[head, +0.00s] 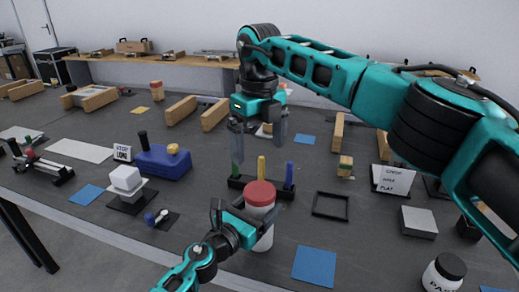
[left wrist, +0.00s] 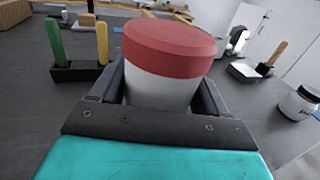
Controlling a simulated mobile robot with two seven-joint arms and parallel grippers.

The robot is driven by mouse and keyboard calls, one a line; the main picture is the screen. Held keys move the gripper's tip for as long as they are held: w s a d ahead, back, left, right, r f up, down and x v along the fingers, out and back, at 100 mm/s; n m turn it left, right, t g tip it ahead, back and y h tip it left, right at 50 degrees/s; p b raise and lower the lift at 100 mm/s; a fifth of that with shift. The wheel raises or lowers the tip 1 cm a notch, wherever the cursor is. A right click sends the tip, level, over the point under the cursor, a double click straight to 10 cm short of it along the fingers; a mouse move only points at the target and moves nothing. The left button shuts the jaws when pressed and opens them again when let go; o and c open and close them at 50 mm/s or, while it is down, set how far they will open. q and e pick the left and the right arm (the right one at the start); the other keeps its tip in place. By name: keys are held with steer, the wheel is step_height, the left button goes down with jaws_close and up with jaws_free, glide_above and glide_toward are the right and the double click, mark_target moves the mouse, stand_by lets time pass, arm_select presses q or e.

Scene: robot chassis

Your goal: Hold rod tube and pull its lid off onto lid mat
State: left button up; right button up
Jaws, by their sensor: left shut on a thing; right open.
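The rod tube (head: 263,236) is a white upright cylinder with a red lid (head: 260,192) seated on top. My left gripper (head: 246,216) is shut around the white body below the lid; the left wrist view shows the tube (left wrist: 160,90) between its fingers and the red lid (left wrist: 170,45) above them. My right gripper (head: 259,138) is open and empty, pointing down, above and behind the lid and apart from it. A flat blue mat (head: 314,267) lies right of the tube; other blue mats are in view, and I cannot tell which is the lid mat.
A dark rack (head: 240,184) with green, yellow and blue rods stands just behind the tube. A black square frame (head: 330,206) lies to the right. A white jar with a black lid (head: 443,272) stands at the front right. A blue block (head: 163,163) is at the left.

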mark_target(259, 188)
step_height(259, 188, down, 11)
steer(key=shift+r, duration=0.15)
stand_by(0.4)
steer(key=c, duration=1.1)
steer(key=shift+r, duration=0.1)
steer(key=shift+c, duration=0.2)
steer(key=shift+r, duration=0.15)
steer(key=shift+r, duration=0.95)
steer(key=shift+r, duration=0.1)
